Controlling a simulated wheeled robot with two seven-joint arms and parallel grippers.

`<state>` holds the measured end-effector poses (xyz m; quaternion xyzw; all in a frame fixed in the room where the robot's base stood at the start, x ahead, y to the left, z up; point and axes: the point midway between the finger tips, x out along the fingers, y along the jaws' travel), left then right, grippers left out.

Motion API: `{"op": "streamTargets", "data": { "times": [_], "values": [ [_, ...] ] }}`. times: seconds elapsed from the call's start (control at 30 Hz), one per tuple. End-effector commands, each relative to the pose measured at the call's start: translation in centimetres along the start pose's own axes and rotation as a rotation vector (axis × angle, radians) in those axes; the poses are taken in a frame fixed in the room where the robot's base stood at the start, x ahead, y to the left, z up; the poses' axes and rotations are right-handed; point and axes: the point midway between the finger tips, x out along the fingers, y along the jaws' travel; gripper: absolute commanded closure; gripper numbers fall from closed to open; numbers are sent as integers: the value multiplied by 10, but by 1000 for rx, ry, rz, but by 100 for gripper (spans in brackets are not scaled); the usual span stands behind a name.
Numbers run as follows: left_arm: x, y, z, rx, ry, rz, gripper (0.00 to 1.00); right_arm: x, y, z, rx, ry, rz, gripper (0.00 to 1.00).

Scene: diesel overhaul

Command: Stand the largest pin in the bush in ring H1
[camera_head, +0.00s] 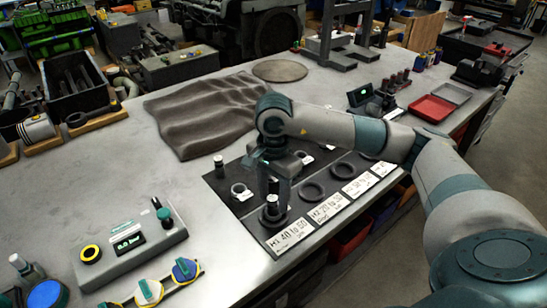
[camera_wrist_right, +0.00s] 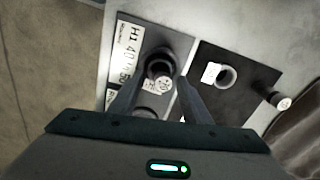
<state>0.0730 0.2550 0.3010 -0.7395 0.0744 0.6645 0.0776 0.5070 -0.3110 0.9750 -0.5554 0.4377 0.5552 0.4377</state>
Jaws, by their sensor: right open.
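Ring H1 (camera_head: 273,217) lies on the black mat beside its card (camera_head: 289,235); the card (camera_wrist_right: 127,62) also shows in the right wrist view. A dark pin with a bright top (camera_head: 272,201) stands upright within this ring; it also shows in the right wrist view (camera_wrist_right: 161,68). I cannot tell how it sits in the bush, which is mostly hidden. My right gripper (camera_head: 273,190) is open, pointing down just above the pin; its fingers (camera_wrist_right: 158,101) are spread, apart from the pin. Another pin (camera_head: 219,166) stands at the mat's far left corner. My left gripper is out of view.
A pale collar (camera_head: 240,191) with a tag lies on the mat left of H1. Empty dark rings (camera_head: 312,191) lie to the right along the card row. A control box (camera_head: 130,245) stands at the near left. A brown cloth (camera_head: 205,112) lies behind.

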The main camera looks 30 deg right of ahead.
Motion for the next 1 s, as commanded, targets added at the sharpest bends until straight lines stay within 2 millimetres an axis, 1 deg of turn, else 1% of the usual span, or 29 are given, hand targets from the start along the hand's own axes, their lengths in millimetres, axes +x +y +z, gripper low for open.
{"op": "streamTargets", "data": {
  "times": [0.13, 0.17, 0.2, 0.23, 0.37, 0.5, 0.8, 1.0],
  "values": [
    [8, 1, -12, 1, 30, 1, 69, -23, -1, 0, -2, 0, -5, 57],
    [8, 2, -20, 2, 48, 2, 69, -28, -1, 0, -2, 1, -7, 57],
    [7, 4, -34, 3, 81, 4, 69, -36, -1, 0, -2, 1, -5, 57],
    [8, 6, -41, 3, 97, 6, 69, -42, -1, 0, -1, 1, -7, 57],
    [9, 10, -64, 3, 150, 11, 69, -69, -1, 0, -2, 1, -6, 57],
    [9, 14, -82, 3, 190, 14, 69, -95, -1, 0, -2, 1, -7, 57],
    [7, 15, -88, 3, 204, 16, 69, -132, -1, 0, 0, 1, -4, 57],
    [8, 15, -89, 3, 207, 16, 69, -148, 0, 0, -1, 0, -2, 57]
  ]
}}
